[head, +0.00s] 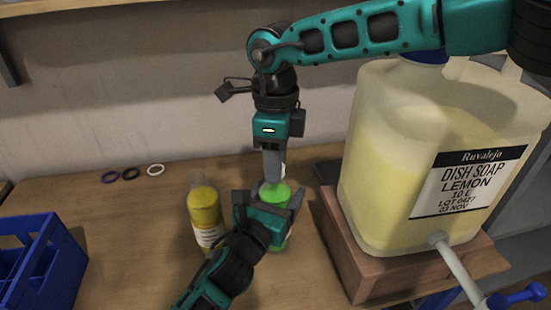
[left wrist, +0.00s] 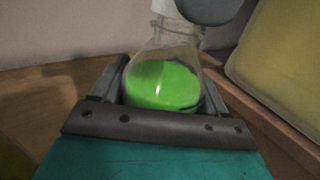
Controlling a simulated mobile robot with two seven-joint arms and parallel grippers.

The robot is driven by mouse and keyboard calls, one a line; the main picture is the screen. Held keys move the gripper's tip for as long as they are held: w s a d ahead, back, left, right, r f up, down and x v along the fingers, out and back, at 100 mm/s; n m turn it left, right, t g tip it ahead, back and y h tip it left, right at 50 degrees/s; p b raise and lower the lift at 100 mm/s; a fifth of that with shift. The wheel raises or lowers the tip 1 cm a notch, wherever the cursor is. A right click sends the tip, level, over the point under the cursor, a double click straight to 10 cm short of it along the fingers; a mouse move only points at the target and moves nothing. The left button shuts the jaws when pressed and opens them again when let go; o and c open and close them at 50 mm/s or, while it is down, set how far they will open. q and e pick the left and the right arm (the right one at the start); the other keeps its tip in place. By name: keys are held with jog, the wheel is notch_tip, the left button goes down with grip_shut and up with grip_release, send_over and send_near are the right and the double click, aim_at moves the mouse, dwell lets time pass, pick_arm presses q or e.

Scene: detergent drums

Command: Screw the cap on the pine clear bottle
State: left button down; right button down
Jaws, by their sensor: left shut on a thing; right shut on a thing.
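A clear bottle with bright green liquid (head: 273,194) stands upright on the table, and it fills the middle of the left wrist view (left wrist: 162,85). My left gripper (head: 268,208) is shut around its body, with one finger on each side. My right gripper (head: 272,170) comes down from above and is shut at the bottle's top. A white piece, seemingly the cap (head: 283,171), shows beside its finger; it also shows at the neck in the left wrist view (left wrist: 164,7). The finger hides most of it, so I cannot tell how it sits on the neck.
A yellow bottle (head: 204,208) stands just left of the green one. A big dish soap drum (head: 390,150) with a spout stands on a wooden block (head: 345,245) at the right. A blue crate (head: 45,255) is at the left. Purple, black and white rings (head: 156,170) lie at the back.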

jog(key=c, duration=0.7)
grip_release()
notch_tip(320, 180, up, 12)
jog(key=shift+r, duration=0.1)
pick_arm(q)
grip_release()
jog(key=shift+s, duration=0.1)
